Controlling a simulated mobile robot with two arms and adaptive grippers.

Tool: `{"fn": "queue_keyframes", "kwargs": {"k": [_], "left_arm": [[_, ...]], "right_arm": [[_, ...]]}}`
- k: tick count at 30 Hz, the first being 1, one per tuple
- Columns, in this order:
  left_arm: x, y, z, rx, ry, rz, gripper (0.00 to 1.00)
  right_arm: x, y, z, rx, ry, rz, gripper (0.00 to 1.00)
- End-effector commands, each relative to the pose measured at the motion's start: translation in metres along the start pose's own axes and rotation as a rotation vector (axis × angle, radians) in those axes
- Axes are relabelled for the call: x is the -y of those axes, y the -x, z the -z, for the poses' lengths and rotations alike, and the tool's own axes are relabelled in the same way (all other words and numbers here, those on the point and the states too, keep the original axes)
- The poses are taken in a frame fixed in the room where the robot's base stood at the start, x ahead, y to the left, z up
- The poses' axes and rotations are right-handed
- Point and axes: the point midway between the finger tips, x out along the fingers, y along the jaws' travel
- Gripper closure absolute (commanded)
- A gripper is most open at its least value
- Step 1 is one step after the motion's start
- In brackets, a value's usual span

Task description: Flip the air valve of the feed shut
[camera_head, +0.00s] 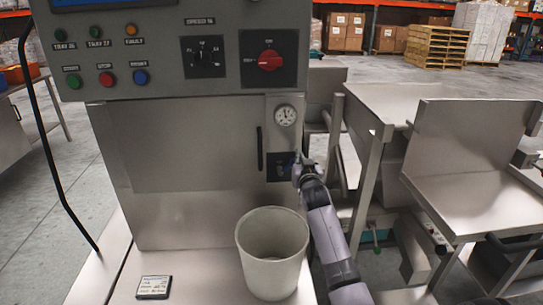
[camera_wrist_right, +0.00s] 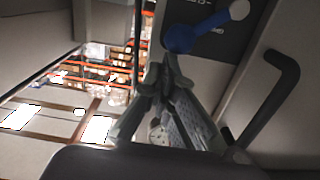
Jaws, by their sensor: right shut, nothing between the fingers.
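The air valve in the right wrist view is a blue lever (camera_wrist_right: 207,30) with a pale round end, on a dark lettered plate (camera_wrist_right: 225,45). In the head view the dark valve plate (camera_head: 281,167) sits low on the steel cabinet, below the gauge; the lever is too small to make out there. My right gripper (camera_head: 300,168) is at the right side of this plate. In the wrist view its closed fingertips (camera_wrist_right: 166,72) are just short of the lever's rounded blue end, empty; I cannot tell whether they touch it. My left gripper is not in view.
A round gauge (camera_head: 286,115) is above the plate, and a vertical black handle (camera_head: 260,148) is to its left. A white bin (camera_head: 272,258) stands below, beside my right arm. A control panel (camera_head: 180,45) with buttons and a red rotary switch (camera_head: 270,60) is above.

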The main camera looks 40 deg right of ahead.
Motion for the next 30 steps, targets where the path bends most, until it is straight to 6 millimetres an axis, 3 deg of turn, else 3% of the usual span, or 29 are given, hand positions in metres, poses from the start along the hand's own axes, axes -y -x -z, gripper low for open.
{"fn": "queue_keyframes", "kwargs": {"k": [17, 30], "left_arm": [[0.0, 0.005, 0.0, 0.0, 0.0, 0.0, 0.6], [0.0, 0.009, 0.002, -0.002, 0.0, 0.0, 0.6]], "right_arm": [[-0.026, -0.001, -0.033, 0.006, -0.425, 0.021, 1.0], [-0.024, -0.001, -0.03, 0.005, -0.426, 0.025, 1.0]]}}
